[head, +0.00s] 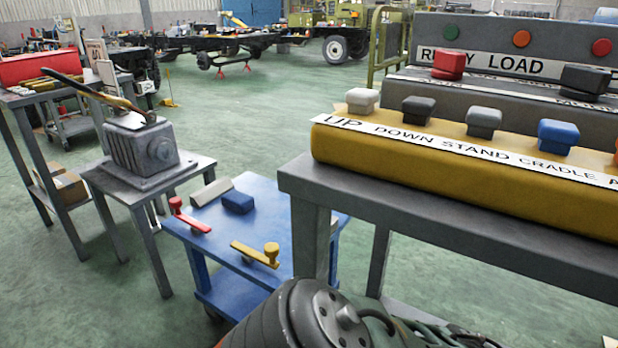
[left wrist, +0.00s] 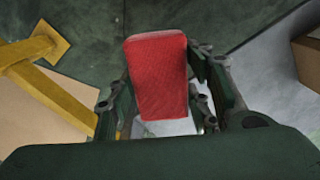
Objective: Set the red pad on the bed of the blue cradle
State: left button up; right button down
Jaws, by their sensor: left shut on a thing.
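The red pad (left wrist: 158,72) is held between the dark green fingers of my left gripper (left wrist: 160,96) in the left wrist view. The fingers lie on either side of it, and its upper part stands clear of them. I cannot make out the red pad in the head view. No blue cradle can be made out for sure in either view. A blue block (head: 238,202) lies on a blue cart (head: 262,218) in the head view, and a blue button (head: 557,135) sits on the yellow panel near the word CRADLE. My right gripper is not in view.
A grey bench (head: 400,215) bears the yellow panel (head: 440,172) with several coloured buttons. The cart also holds a red lever (head: 188,214) and a yellow lever (head: 257,253). A grey finned casting (head: 142,150) sits on a small stand. Green floor lies open beyond.

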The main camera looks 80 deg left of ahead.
aim_at(283, 225)
jog(key=k+j+z, duration=0.15)
jog(key=k+z, duration=0.35)
jog(key=k+l+z, duration=0.1)
jog(key=k+z, duration=0.4)
jog(key=k+u, duration=0.2)
jog(key=k, duration=0.15)
jog(key=k+j+u, duration=0.2)
jog(key=k+l, duration=0.05)
jog(key=k, duration=0.1)
